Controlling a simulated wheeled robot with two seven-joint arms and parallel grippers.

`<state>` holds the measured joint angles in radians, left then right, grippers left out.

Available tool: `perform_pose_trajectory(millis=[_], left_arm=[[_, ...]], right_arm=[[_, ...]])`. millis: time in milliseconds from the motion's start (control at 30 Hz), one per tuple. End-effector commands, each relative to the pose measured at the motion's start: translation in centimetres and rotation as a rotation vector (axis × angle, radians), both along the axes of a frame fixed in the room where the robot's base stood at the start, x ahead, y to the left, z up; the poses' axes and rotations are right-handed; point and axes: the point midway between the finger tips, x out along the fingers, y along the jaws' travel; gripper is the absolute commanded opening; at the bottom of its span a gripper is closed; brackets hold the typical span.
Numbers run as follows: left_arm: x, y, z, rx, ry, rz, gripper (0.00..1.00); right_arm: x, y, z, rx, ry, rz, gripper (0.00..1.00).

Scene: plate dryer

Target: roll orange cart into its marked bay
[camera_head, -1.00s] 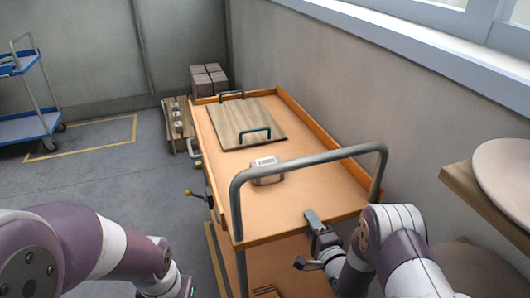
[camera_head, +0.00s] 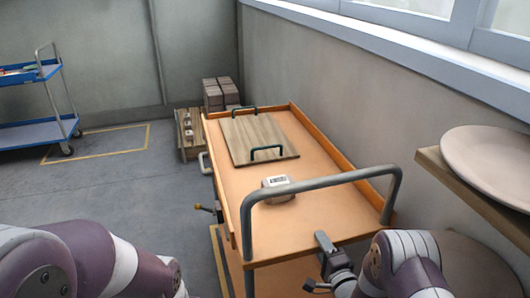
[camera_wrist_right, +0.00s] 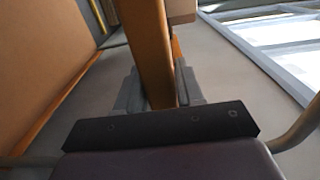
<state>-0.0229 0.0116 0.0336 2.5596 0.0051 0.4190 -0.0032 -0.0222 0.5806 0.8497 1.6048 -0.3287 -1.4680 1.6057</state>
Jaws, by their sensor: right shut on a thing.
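The orange cart (camera_head: 325,217) stands along the right wall, with a grey tube handle (camera_head: 320,183) at its near end. A wooden board with dark handles (camera_head: 248,138) and a small white-labelled box (camera_head: 277,190) are on its top. My right gripper (camera_head: 324,246) is shut on the cart's near edge; the right wrist view shows its fingers (camera_wrist_right: 155,92) either side of an orange rim (camera_wrist_right: 145,45). A yellow floor line (camera_head: 220,262) runs beside the cart's near left side; the cart hides the rest. My left arm is at lower left, its gripper outside the picture.
A blue cart (camera_head: 38,133) stands at far left near a yellow floor outline (camera_head: 105,144). A wooden pallet (camera_head: 190,144) and stacked brown boxes (camera_head: 220,95) are close to the orange cart's far end. A shelf (camera_head: 470,183) with a plate (camera_head: 495,158) is at right.

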Motion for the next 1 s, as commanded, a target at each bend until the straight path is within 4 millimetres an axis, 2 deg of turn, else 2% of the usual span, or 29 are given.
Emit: perform_pose_trajectory(millis=[67,267,300,367,833,1000], left_arm=[[0.0,0.0,-0.7,0.0,0.0,0.0,0.0],[0.0,0.0,-0.5,0.0,0.0,0.0,0.0],[0.0,0.0,-0.5,0.0,0.0,0.0,0.0],[0.0,0.0,-0.5,0.0,0.0,0.0,0.0],[0.0,0.0,-0.5,0.0,0.0,0.0,0.0],[0.0,0.0,0.7,0.0,0.0,0.0,0.0]], right_arm=[[0.4,0.0,0.2,0.003,-0.024,-0.001,0.0],[0.3,0.0,0.2,0.003,-0.021,-0.001,0.0],[0.3,0.0,0.2,0.003,-0.02,-0.001,0.43],[0.2,0.0,0.1,0.003,-0.018,-0.001,0.6],[-0.1,-0.1,-0.5,0.0,-0.004,-0.001,0.6],[-2.7,-1.1,-0.2,0.001,0.001,-0.003,0.6]])
